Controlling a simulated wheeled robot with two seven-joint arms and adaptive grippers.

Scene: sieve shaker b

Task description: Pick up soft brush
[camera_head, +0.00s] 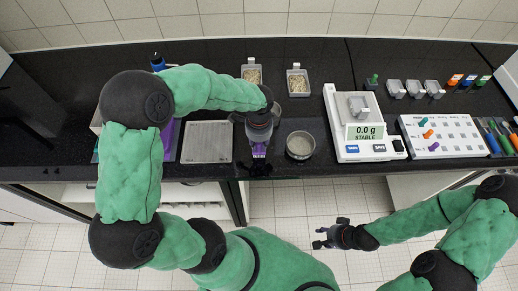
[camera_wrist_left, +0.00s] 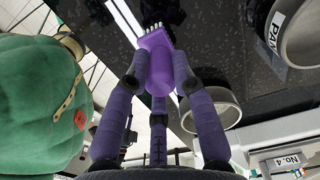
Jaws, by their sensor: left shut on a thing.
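The soft brush (camera_wrist_left: 155,62) has a purple body and a row of pale bristles. It shows in the left wrist view between the fingers of my left gripper (camera_wrist_left: 158,80), which is shut on it. In the head view my left gripper (camera_head: 259,145) is over the front part of the black bench, with a bit of purple brush (camera_head: 259,152) at its tips. Whether the brush touches the bench is unclear. My right gripper (camera_head: 319,237) is in front of the bench over the floor, empty, with its fingers apart.
A round metal pan (camera_head: 300,147) stands right of my left gripper, and a grey metal plate (camera_head: 207,142) lies left of it. Two sample trays (camera_head: 297,83) are behind. A scale (camera_head: 362,130) reading 0.0 g and a white rack (camera_head: 443,137) are further right.

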